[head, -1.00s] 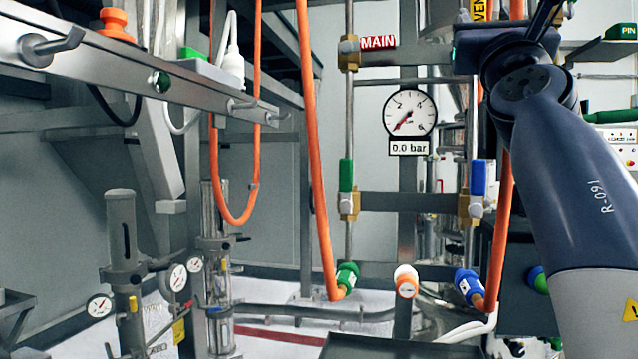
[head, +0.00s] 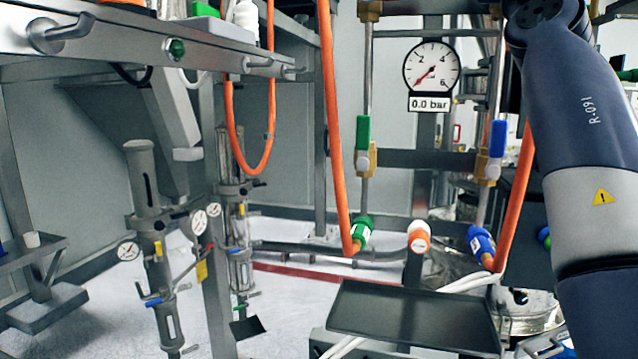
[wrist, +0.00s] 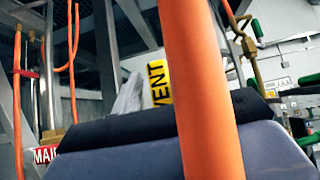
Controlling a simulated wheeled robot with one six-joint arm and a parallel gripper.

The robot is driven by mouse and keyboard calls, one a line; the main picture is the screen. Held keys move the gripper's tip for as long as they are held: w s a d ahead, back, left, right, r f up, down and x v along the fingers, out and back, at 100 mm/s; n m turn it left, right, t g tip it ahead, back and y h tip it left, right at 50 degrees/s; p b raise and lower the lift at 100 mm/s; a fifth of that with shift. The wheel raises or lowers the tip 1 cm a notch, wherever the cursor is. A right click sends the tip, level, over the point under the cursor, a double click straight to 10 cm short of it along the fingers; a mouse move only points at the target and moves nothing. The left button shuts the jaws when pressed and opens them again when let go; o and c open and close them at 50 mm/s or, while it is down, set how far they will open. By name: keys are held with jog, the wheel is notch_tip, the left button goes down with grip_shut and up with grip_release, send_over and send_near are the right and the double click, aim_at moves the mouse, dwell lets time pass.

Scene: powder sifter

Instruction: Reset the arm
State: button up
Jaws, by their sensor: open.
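My arm (head: 590,150) rises along the right side of the head view and leaves at the top edge. My gripper does not show in the head view. In the wrist view, a broad grey-blue surface (wrist: 110,162) with a dark band fills the lower part. It looks like part of my arm, but I cannot be sure. No fingertips show there. A thick orange hose (wrist: 205,90) crosses close in front of that wrist camera. I cannot tell whether it touches my arm.
A pressure gauge (head: 432,66) reads 0.0 bar. Orange hoses hang by a green connector (head: 362,232) and a blue connector (head: 481,243). A dark tray (head: 400,312) lies below. A yellow VENT label (wrist: 160,82) and a red MAIN label (wrist: 46,154) are near the wrist camera.

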jog(key=b+v, duration=0.8)
jog(key=v, duration=0.3)
jog(key=p+x, duration=0.8)
jog(key=x, duration=0.3)
jog(key=shift+w+r+p, duration=0.1)
jog(key=shift+r+p, duration=0.25)
jog(key=shift+p, duration=0.05)
jog(key=shift+d+f+m+h, duration=0.1)
jog(key=shift+f+m+h, duration=0.05)
jog(key=shift+m+h, duration=0.45)
jog(key=shift+s+d+m+g+h+p, duration=0.15)
jog(key=shift+m+g+h+p, duration=0.1)
jog(key=shift+m+h+p, duration=0.2)
jog(key=shift+s+a+m+g+h+p, duration=0.15)
jog(key=shift+m+g+h+p, duration=0.15)
jog(key=shift+m+h, duration=0.2)
jog(key=shift+d+f+m+g+h, duration=0.2)
jog(key=shift+d+m+g+h, duration=0.15)
jog(key=shift+m+h, duration=0.3)
